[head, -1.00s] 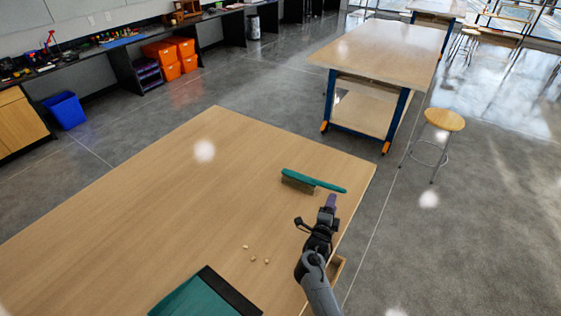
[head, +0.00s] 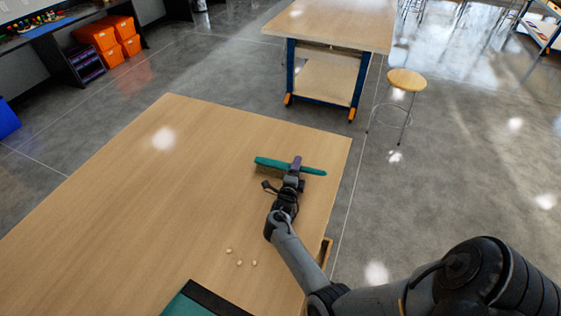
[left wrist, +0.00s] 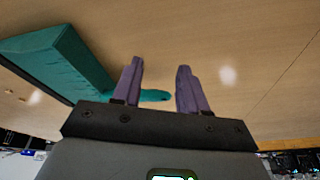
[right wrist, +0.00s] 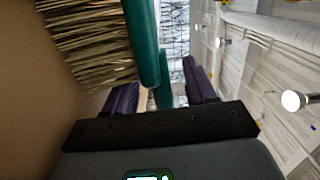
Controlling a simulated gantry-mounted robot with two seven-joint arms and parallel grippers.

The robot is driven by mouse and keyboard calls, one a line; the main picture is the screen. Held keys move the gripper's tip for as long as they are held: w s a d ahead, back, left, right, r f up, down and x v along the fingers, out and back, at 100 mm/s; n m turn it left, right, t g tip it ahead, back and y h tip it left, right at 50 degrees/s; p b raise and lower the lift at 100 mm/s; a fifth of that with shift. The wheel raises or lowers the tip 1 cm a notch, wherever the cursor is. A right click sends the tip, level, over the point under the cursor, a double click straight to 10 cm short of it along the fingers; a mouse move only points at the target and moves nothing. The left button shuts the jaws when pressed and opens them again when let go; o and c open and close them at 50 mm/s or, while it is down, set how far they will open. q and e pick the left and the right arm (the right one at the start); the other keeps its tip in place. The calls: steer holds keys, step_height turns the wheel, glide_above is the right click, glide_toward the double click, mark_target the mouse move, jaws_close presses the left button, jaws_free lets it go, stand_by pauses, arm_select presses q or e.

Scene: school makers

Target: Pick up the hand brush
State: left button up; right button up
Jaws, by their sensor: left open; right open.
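The hand brush (head: 268,163) lies on the wooden table near its far right corner, its teal handle pointing right. In the right wrist view its bristles (right wrist: 85,45) are at upper left. My right gripper (head: 296,164) is at the brush, open; in the right wrist view its fingers (right wrist: 160,88) stand either side of the teal handle. Contact cannot be told. My left gripper (left wrist: 158,85) is open and empty in the left wrist view, above a teal dustpan (left wrist: 60,60) whose handle end shows between the fingers. The left arm is out of the head view.
The dustpan (head: 180,305) is at the bottom of the head view, at the table's near side. A few small beige bits (head: 239,262) lie on the table (head: 150,200). A stool (head: 406,80) and another table (head: 335,30) stand beyond. The table's left part is clear.

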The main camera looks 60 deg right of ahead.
steer(key=shift+w+d, duration=0.2)
steer(key=shift+d, duration=0.45)
steer(key=shift+a, duration=0.1)
steer(key=shift+f, duration=0.1)
jaws_close()
steer(key=shift+r, duration=0.2)
